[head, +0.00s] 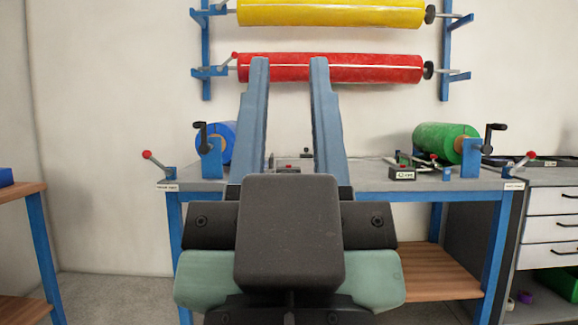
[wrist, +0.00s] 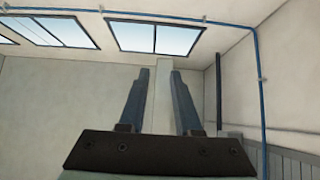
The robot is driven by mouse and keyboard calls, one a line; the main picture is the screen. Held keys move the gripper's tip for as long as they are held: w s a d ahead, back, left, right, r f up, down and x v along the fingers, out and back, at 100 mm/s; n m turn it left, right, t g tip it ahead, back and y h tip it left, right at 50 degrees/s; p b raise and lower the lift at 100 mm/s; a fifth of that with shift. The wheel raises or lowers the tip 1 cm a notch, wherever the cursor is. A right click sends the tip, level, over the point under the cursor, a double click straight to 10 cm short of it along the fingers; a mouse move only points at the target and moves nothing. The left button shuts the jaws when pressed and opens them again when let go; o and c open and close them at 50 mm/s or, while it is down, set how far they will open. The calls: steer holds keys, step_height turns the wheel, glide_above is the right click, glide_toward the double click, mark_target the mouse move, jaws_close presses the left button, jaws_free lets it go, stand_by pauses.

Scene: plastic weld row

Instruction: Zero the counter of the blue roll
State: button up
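The blue roll (head: 229,139) lies on the left part of the workbench, partly hidden by my gripper's left finger. A black crank (head: 201,136) stands at its near end. I cannot make out a counter for the blue roll; my gripper covers much of the bench beside it. My gripper (head: 290,62) is raised in front of the bench, its two blue fingers apart with nothing held between them. The wrist view also shows my gripper (wrist: 160,75) open, facing walls and ceiling, with no roll in sight.
A green roll (head: 441,138) lies at the bench's right, with a small dark box with a display (head: 402,174) near it. Red (head: 380,69) and yellow (head: 330,13) rolls hang on the wall rack. Levers with red knobs (head: 147,154) stick out at the bench ends. Drawers (head: 552,201) stand right.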

jaws_close()
stand_by(1.4)
